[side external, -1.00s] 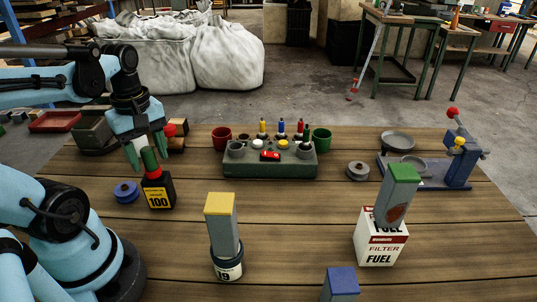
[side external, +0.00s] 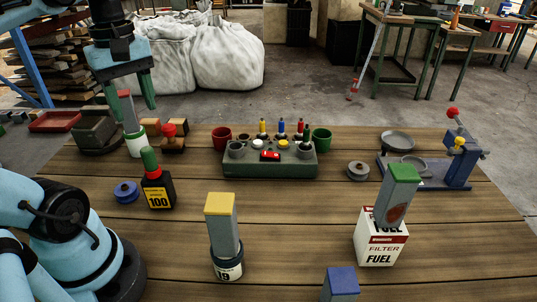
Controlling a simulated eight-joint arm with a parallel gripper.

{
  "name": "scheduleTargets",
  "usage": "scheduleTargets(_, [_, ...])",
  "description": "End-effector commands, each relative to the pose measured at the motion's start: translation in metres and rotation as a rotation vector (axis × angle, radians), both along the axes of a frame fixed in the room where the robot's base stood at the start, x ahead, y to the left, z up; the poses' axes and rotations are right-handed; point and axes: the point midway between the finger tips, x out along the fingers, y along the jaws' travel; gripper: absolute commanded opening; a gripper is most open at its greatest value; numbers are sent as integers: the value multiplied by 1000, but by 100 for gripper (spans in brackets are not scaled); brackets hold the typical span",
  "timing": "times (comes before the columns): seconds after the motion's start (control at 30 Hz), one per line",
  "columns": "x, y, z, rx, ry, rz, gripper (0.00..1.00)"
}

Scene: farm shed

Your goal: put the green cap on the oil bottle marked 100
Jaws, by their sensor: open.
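The oil bottle (side external: 158,192) is black with a yellow label reading 100 and stands upright on the left part of the table. The green cap (side external: 149,160) sits on top of its neck, leaning slightly left in the picture, as other upright things on this side do. I cannot tell how firmly it is seated. My gripper (side external: 131,105) is open, fingers pointing down, well above and behind the cap in the picture. It is apart from the cap. A grey post with a red top (side external: 129,112) shows between the fingers; nothing appears held.
A blue spool (side external: 126,191) lies left of the bottle. A yellow-topped post (side external: 221,223) is in front right. A green rack (side external: 270,163) stands mid-table.

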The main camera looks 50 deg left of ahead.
Motion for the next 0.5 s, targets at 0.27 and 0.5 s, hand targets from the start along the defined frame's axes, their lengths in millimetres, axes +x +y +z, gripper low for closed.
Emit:
scheduleTargets(0.27, [60,-38,-53,165,-217,-679,54])
scheduleTargets(0.5, [98,-95,-93,399,-425,-1321,54])
